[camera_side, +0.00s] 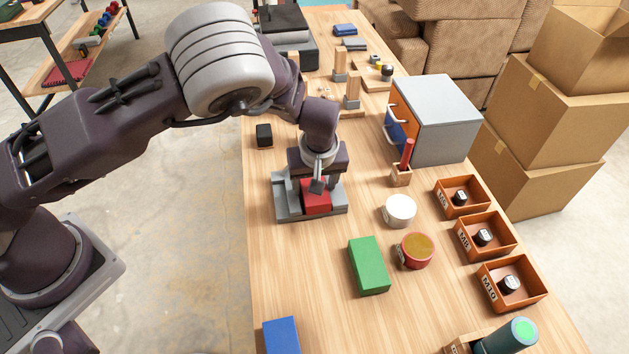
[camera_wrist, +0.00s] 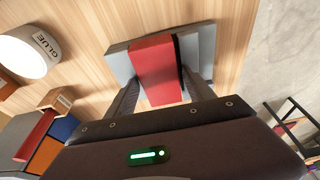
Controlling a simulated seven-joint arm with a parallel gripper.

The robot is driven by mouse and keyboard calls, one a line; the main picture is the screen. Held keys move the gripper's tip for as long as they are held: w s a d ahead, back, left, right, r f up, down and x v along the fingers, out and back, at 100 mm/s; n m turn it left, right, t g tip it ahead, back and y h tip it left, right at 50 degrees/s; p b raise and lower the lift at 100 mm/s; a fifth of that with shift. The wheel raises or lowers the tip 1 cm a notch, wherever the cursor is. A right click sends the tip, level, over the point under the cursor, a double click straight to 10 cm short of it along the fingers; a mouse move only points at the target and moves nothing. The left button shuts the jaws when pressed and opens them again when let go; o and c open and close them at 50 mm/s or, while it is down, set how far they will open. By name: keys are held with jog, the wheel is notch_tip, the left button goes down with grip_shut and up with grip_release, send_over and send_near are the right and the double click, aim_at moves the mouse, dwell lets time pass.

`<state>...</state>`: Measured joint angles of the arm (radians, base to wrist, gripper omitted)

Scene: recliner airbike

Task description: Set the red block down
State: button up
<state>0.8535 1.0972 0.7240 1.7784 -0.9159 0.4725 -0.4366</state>
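The red block (camera_side: 316,203) is at a grey vise-like fixture (camera_side: 289,207) on the wooden table in the side view. My gripper (camera_side: 318,188) points down over it. In the wrist view the red block (camera_wrist: 155,65) lies between my two fingers (camera_wrist: 160,82), whose tips meet its sides; my gripper looks shut on it. Grey parts of the fixture (camera_wrist: 201,48) show on both sides of the block, with a dark narrow strip along its right side. The block's underside is hidden, so I cannot tell whether it rests on the fixture.
A green block (camera_side: 369,265), a white container (camera_side: 400,210) and a red-rimmed cup (camera_side: 416,250) stand nearby. A small black block (camera_side: 264,135) is behind to the left. Orange bins (camera_side: 462,195) line the right side. A drawer cabinet (camera_side: 440,115) stands behind. Table left of the green block is clear.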

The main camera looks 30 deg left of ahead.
jog(key=shift+o, duration=0.4)
jog(key=shift+r, duration=0.1)
jog(key=v, duration=1.2)
jog(key=s+a+r+m+h, duration=0.2)
jog(key=s+a+r, duration=0.2)
jog(key=s+r, duration=0.3)
jog(key=s+a+r+m+h, duration=0.25)
jog(key=s+a+r, duration=0.2)
jog(key=r, duration=0.45)
jog(key=s+a+r+m+t+y, duration=0.1)
jog(key=s+a+m, duration=0.1)
jog(key=s, duration=0.5)
jog(key=s+a+r+m+t+y, duration=0.1)
jog(key=s+a+r+m+t, duration=0.1)
jog(key=s, duration=0.6)
jog(key=shift+s+a, duration=0.3)
jog(key=shift+a, duration=0.3)
jog(key=shift+r+m, duration=0.15)
jog(key=shift+m, duration=0.1)
